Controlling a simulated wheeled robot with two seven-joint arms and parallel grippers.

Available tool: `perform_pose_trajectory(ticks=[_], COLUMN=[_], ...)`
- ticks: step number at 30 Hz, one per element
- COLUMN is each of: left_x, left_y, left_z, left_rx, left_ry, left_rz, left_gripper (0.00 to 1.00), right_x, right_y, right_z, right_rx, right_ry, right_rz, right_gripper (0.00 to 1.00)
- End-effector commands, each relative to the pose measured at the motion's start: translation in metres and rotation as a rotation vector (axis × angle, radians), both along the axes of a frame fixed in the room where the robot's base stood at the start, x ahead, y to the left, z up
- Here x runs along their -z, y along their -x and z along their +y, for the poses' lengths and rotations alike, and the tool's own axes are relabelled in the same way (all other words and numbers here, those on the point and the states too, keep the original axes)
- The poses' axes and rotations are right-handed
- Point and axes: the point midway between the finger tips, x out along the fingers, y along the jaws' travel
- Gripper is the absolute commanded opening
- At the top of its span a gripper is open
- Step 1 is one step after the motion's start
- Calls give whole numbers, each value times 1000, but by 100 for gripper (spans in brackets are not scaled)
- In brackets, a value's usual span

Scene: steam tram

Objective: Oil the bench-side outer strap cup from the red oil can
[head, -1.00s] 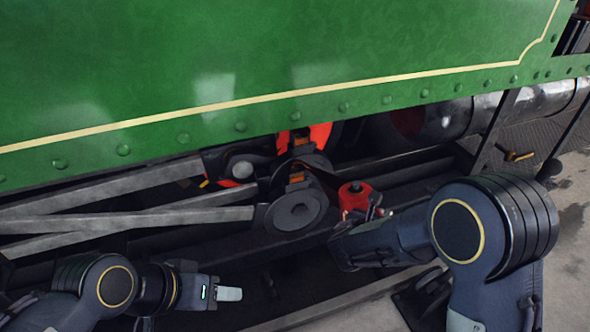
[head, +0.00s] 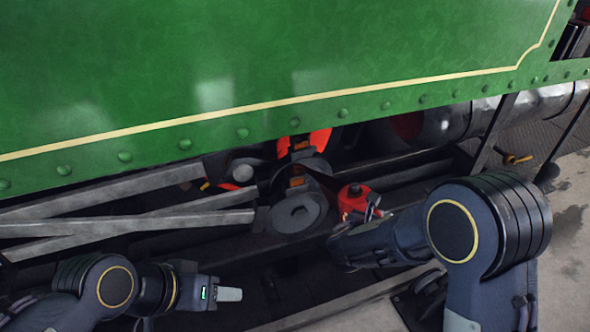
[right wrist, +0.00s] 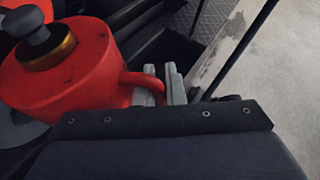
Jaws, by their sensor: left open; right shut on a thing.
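The red oil can (head: 353,195) is held beside the round grey rod end (head: 296,211). Its red body, handle, brass collar and dark knob fill the left of the right wrist view (right wrist: 75,75). My right gripper (head: 373,209) is shut on the can's handle. A dark pointed shape, apparently the spout, runs up and left from the can; its tip is hard to make out. An orange-brown cup (head: 297,182) sits above the rod end, and another (head: 300,144) is behind it. I cannot tell which is the bench-side outer one. My left gripper (head: 230,295) is open and empty, lower left.
The green riveted side panel (head: 250,60) overhangs the rods. Grey rods (head: 130,222) cross at the left.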

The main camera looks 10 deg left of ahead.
Motion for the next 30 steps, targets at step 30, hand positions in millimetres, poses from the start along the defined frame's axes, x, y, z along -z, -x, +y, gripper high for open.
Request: perform_pose_trajectory(ticks=[30], left_x=[-28], left_y=[0], left_z=[0], left_rx=[0], left_ry=[0], left_rz=[0], left_gripper=[50], right_x=[-19], right_y=[-1], right_z=[0], right_rx=[0], right_ry=[53], right_rz=[27], right_gripper=[0])
